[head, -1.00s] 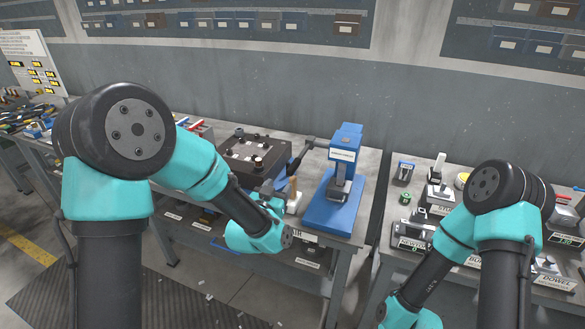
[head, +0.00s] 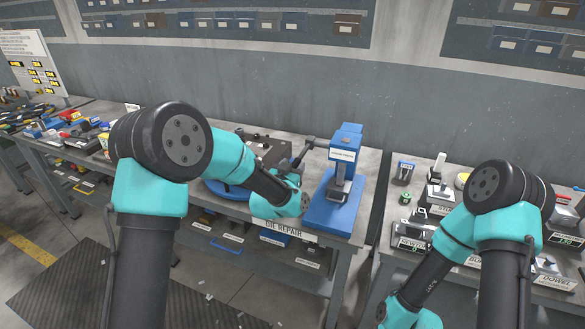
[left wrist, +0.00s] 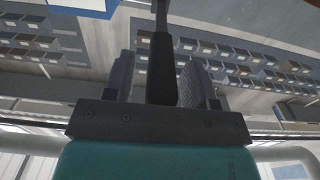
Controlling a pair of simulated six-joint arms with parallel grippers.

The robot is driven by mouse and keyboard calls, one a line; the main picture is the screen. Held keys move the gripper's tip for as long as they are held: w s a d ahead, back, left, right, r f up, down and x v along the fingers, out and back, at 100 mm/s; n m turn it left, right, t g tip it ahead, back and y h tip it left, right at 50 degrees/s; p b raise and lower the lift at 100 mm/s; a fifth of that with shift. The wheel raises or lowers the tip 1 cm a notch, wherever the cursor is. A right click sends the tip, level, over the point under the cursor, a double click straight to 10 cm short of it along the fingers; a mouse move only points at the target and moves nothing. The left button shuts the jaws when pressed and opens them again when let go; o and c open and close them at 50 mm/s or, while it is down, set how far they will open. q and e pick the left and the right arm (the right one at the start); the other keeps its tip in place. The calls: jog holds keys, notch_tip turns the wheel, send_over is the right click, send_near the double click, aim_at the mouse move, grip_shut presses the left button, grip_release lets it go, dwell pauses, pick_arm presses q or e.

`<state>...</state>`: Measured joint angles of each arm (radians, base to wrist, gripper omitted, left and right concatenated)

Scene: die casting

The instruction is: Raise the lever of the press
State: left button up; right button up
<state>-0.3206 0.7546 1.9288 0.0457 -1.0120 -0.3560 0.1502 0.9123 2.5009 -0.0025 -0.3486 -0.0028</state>
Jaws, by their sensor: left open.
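The blue press (head: 347,165) stands on the right end of the middle bench. Its lever (head: 303,152) sticks out to the left with a dark grip, slanting down toward my arm. My left gripper (head: 293,177) is at the lower end of the lever, mostly hidden by my wrist. In the left wrist view, the two fingers of this gripper (left wrist: 157,72) are apart, with the black lever grip (left wrist: 162,65) between them. A gap shows on the left of the grip; contact on the right cannot be told. My right gripper is outside the view.
A dark die block (head: 268,148) lies on the bench just left of the press, partly behind my left arm. A separate bench (head: 455,262) with labelled parts stands to the right. The grey wall (head: 270,80) behind the press is bare.

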pick_arm(q)
grip_shut()
dwell(0.3)
jog(key=shift+w+r+g+y, duration=0.2)
jog(key=shift+r+g, duration=0.3)
jog(key=shift+r, duration=0.45)
jog(key=shift+w+r+g+y, duration=0.2)
jog(key=shift+r+g, duration=0.3)
jog(key=shift+r, duration=0.45)
jog(key=shift+w+a+r+g+y, duration=0.15)
jog(key=shift+r+g, duration=0.15)
jog(key=shift+r, duration=0.15)
jog(key=shift+w+r+g+y, duration=0.15)
jog(key=shift+r+g, duration=0.15)
jog(key=shift+r, duration=0.15)
jog(key=shift+w+r+g, duration=0.15)
jog(key=shift+r+g, duration=0.25)
jog(key=shift+r, duration=0.25)
jog(key=shift+c, duration=1.3)
grip_release()
jog(key=shift+o, duration=1.3)
jog(key=shift+d+f, duration=0.1)
jog(key=shift+d, duration=0.2)
